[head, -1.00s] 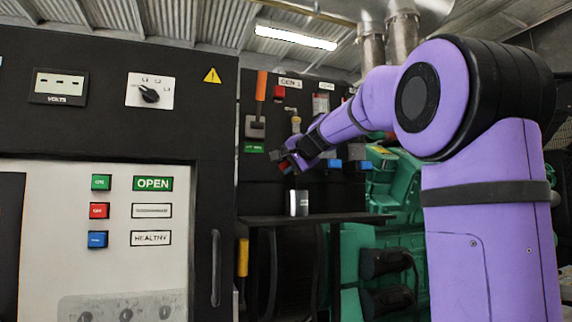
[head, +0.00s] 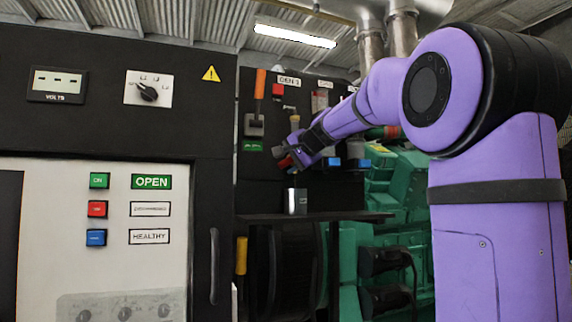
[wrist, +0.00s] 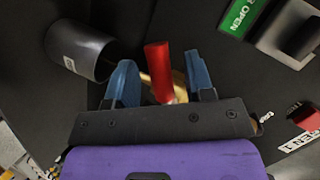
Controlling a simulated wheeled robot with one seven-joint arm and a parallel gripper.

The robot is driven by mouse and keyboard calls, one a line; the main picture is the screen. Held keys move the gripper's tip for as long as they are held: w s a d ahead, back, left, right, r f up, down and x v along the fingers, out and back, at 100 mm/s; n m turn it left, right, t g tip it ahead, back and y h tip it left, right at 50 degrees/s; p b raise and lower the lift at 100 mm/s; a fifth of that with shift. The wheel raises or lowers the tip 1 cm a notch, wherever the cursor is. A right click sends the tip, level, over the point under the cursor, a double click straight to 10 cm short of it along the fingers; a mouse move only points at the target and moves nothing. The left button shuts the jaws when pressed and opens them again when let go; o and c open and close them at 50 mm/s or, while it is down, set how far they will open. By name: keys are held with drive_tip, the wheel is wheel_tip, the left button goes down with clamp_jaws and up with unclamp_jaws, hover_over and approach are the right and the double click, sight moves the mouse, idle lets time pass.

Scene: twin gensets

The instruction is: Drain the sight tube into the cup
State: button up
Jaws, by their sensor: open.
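My gripper (wrist: 161,72) is open, with a blue finger on each side of a red handle (wrist: 157,66). The handle stands between the fingers, with brass-coloured metal beside it; contact cannot be told. In the head view my gripper (head: 287,160) is small, in front of the black panel and above the shelf. The grey cup (head: 296,201) stands upright on the shelf below it. In the wrist view the cup (wrist: 82,50), with a pale label, is at upper left, beside the left finger. I cannot make out the sight tube clearly.
The black shelf (head: 345,216) runs beneath my gripper. The black panel carries an orange-handled switch (head: 260,84) and a green OPEN plate (wrist: 243,14). A green genset (head: 400,190) stands behind at right. A switchboard cabinet (head: 110,120) fills the left.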

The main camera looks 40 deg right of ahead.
drive_tip(key=v, duration=0.9)
drive_tip(key=shift+s, duration=0.1)
drive_tip(key=shift+c, duration=0.5)
drive_tip(key=shift+a, duration=0.1)
drive_tip(key=c, duration=0.4)
drive_tip(key=shift+a+n, duration=0.35)
drive_tip(key=shift+n, duration=0.05)
drive_tip(key=c, duration=0.3)
drive_tip(key=a+n+g, duration=0.1)
drive_tip(key=n, duration=0.1)
drive_tip(key=w+a+n+g+h, duration=0.1)
drive_tip(key=a+n, duration=0.3)
drive_tip(key=shift+w+a+r+g+h, duration=0.2)
drive_tip(key=shift+w+r+g+h, duration=0.1)
drive_tip(key=shift+w+g, duration=0.1)
clamp_jaws()
drive_tip(key=a+r+n+g+h, duration=0.1)
drive_tip(key=a+r+n+h, duration=0.3)
drive_tip(key=r+n+h, duration=0.15)
drive_tip(key=s+d+f+x, duration=0.1)
drive_tip(key=s+f+x, duration=0.1)
drive_tip(key=x, duration=1)
drive_tip(key=shift+n, duration=0.45)
